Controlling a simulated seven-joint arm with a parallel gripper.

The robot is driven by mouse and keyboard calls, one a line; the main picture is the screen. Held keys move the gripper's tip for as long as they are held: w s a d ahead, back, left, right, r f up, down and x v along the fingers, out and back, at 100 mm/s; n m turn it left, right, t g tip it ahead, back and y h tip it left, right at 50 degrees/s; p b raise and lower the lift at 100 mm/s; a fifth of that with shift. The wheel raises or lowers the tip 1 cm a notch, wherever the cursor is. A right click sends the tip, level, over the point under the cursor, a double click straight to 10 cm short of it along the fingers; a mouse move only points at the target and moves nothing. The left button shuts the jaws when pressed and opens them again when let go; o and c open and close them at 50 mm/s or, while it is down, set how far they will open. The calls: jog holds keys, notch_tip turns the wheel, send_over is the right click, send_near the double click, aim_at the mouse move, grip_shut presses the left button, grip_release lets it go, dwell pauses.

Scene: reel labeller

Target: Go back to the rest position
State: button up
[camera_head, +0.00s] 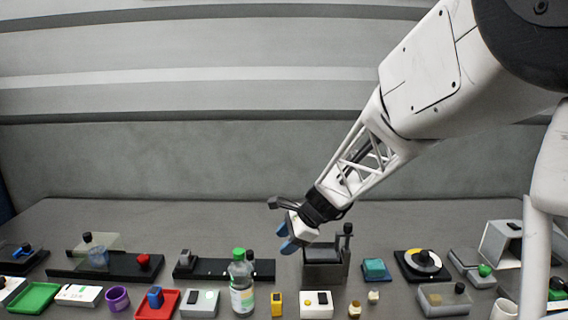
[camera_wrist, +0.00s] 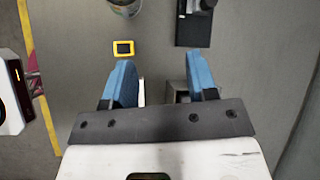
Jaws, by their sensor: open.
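My gripper (camera_head: 288,238) has blue fingertips and hangs in the air above the back of the table, near the middle. It points down and to the left. In the wrist view my gripper (camera_wrist: 160,85) shows its two blue fingers spread apart, with nothing held between them. A dark grey block-like device (camera_head: 326,262) with a black-knobbed post stands close to the right of the gripper in the head view. A clear bottle with a green cap (camera_head: 241,284) stands to the left and nearer the front.
The grey table (camera_head: 390,215) is bare at the back. Along the front stand a red tray (camera_head: 166,311), green tray (camera_head: 36,296), purple cup (camera_head: 117,298), yellow block (camera_head: 277,303), teal block (camera_head: 375,268) and several devices. A yellow-framed piece (camera_wrist: 123,48) lies beyond the fingers.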

jog(key=s+d+r+n+h, duration=0.2)
jog(key=s+d+n, duration=0.3)
jog(key=s, duration=0.6)
jog(key=s+d+r+n+h, duration=0.2)
jog(key=s+d+n, duration=0.3)
jog(key=s, duration=0.7)
jog(key=s+d+r+n+t+h, duration=0.1)
jog(key=s+d+r+n+h, duration=0.2)
jog(key=s+d, duration=0.5)
jog(key=s+n, duration=0.1)
jog(key=s, duration=0.2)
jog(key=shift+s+n, duration=0.4)
